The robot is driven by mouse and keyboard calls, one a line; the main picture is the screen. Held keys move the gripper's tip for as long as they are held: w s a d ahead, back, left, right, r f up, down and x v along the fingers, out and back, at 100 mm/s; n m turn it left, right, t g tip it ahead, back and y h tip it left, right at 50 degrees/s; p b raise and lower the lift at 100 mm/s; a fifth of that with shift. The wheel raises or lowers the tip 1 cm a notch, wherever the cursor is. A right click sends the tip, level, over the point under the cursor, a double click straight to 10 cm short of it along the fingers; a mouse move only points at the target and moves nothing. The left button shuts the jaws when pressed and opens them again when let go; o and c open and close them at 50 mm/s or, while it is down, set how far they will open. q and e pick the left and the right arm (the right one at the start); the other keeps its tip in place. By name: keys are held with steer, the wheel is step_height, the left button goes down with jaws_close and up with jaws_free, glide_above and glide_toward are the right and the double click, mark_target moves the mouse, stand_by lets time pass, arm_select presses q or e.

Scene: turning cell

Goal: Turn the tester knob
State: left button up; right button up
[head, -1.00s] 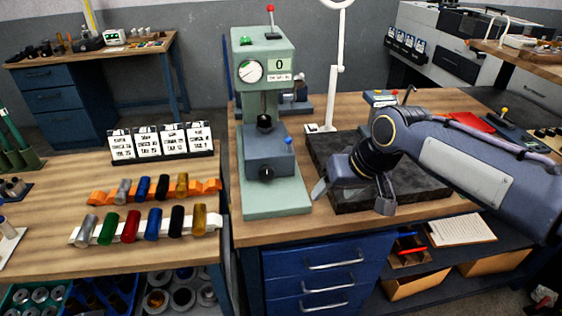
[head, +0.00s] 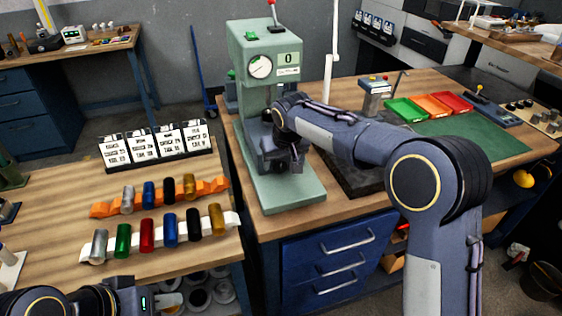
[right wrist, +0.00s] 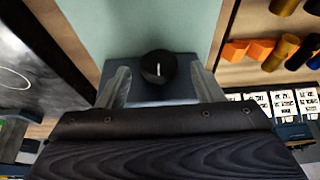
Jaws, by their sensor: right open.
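The green tester (head: 262,90) stands on the wooden bench in the head view, with a round dial and a display reading 0. Its black knob (right wrist: 158,68) carries a white line mark and shows in the right wrist view, on the dark block's front. My right gripper (right wrist: 159,76) is open, one finger on each side of the knob, with visible gaps to it. In the head view my right gripper (head: 290,162) is at the tester's front and hides the knob. My left gripper (head: 170,301) is at the bottom left edge, away from the tester; its opening is unclear.
A dark stone plate (head: 345,180) lies right of the tester, partly behind my right arm. On the left bench, coloured cylinders lie in an orange rack (head: 105,209) and a white rack (head: 88,254), with label cards (head: 142,148) behind. Coloured trays (head: 435,104) are at the right.

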steer(key=shift+x, duration=0.8)
steer(key=c, duration=0.9)
steer(key=shift+c, duration=0.2)
steer(key=shift+d, duration=0.1)
